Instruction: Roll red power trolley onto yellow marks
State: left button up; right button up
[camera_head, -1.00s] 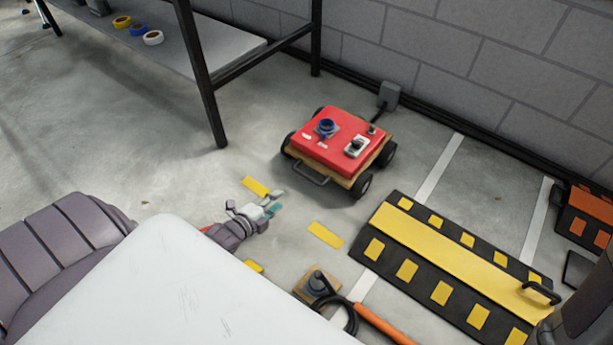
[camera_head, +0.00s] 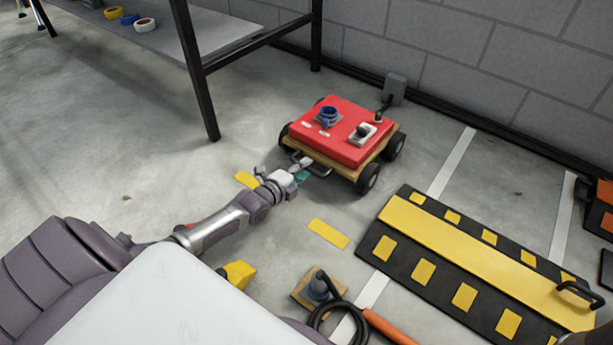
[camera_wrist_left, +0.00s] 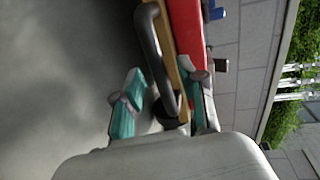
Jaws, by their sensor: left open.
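The red power trolley (camera_head: 343,133) stands on four wheels by the wall, with a blue socket and a grey switch on top. Its dark front handle (camera_head: 318,169) faces me. My left gripper (camera_head: 300,170) is open at this handle. In the left wrist view, the handle (camera_wrist_left: 152,45) runs between the open teal-padded fingers of the left gripper (camera_wrist_left: 162,98), which are not closed on it. One yellow floor mark (camera_head: 246,180) lies left of the gripper, another yellow mark (camera_head: 328,233) lies in front of the trolley. My right gripper is out of view.
A black and yellow ramp (camera_head: 470,262) lies at right. A wooden block with a black cable (camera_head: 318,290) and an orange-handled tool (camera_head: 388,328) lie near the front. A yellow object (camera_head: 238,273) is partly hidden by my body. A table leg (camera_head: 197,75) stands behind left.

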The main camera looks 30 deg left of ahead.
pick_arm(q)
jog(key=shift+b+x, duration=0.35)
jog(key=shift+x, duration=0.55)
jog(key=shift+c, duration=0.2)
grip_shut()
